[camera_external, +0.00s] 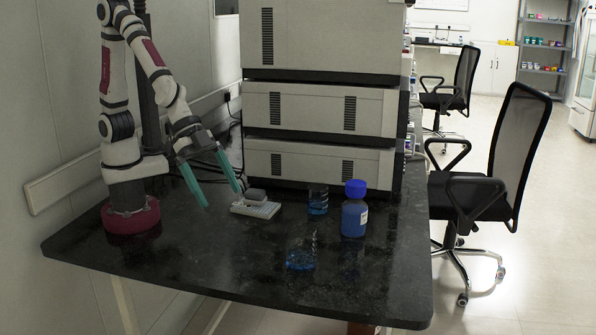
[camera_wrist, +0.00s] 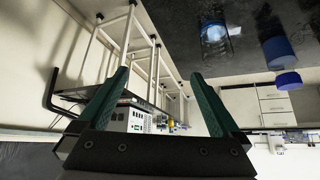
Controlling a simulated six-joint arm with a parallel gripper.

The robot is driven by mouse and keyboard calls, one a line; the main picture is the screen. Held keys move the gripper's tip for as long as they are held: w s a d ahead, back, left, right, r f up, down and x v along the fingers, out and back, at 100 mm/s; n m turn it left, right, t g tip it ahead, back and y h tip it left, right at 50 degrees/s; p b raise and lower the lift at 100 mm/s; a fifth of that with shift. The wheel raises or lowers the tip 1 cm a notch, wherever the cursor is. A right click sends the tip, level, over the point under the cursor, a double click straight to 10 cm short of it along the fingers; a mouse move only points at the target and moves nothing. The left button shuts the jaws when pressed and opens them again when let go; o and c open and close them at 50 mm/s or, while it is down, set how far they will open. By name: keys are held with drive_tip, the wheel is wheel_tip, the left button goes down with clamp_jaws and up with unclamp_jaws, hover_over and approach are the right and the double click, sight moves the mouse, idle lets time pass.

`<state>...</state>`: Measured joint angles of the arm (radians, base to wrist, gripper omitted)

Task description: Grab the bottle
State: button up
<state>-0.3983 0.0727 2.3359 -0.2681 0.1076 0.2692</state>
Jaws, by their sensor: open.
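The bottle (camera_external: 354,218) stands upright on the dark bench, with a blue screw cap, blue contents and a small white label. In the wrist view the bottle (camera_wrist: 276,48) appears upside down at the upper right, its blue cap lowest. My gripper (camera_external: 222,198) has two long teal fingers, spread apart and angled down above the left part of the bench. It is open and empty, well to the left of the bottle and apart from it. In the wrist view the fingers of my gripper (camera_wrist: 159,74) frame only background, with the bottle outside them to the right.
A beaker with blue liquid (camera_external: 317,201) stands just left of the bottle. Another beaker (camera_external: 301,254) stands nearer the front edge. A small white device (camera_external: 255,206) lies between my gripper and the beakers. Stacked instrument units (camera_external: 320,115) rise behind. The front bench is mostly clear.

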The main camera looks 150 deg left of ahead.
drive_tip(key=w+a+f+n+y, duration=0.2)
drive_tip(key=a+n+y, duration=0.15)
drive_tip(key=a, duration=0.75)
drive_tip(key=n+g+y, duration=0.2)
drive_tip(key=n+y, duration=0.4)
approach(348, 183)
drive_tip(key=shift+y, duration=0.25)
drive_tip(key=x, duration=0.9)
drive_tip(key=shift+a+f, duration=0.3)
drive_tip(key=x, duration=0.5)
drive_tip(key=shift+w+a+f, duration=0.1)
drive_tip(key=shift+w+f, duration=0.15)
drive_tip(key=shift+w, duration=0.2)
clamp_jaws()
drive_tip(key=shift+r, duration=0.1)
